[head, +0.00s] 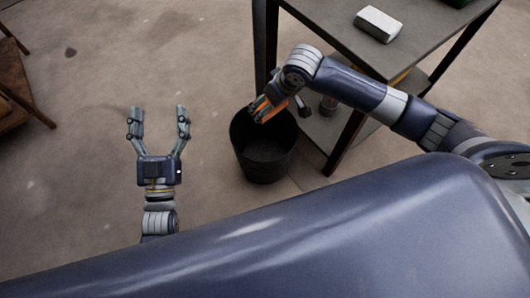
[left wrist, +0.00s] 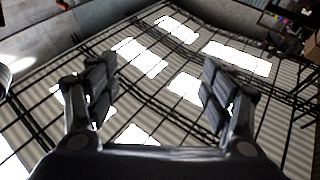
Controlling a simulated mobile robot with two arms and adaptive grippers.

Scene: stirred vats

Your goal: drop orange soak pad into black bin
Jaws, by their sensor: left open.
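The black bin (head: 262,158) stands upright on the floor in the middle of the head view, its open mouth upward. My right gripper (head: 262,108) reaches in from the right and is over the back part of the bin's mouth. It is shut on the orange soak pad (head: 266,113), which shows only as a small orange patch at the fingers; the rest is hidden. My left gripper (head: 158,122) is open and empty, well to the left of the bin. Its spread fingers also show in the left wrist view (left wrist: 157,95).
A dark table (head: 330,28) with a lower shelf stands right behind the bin, with a white block (head: 378,24) on top. A brown wooden piece (head: 18,85) is at the far left. The floor between is clear. The left wrist view shows ceiling lights and beams.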

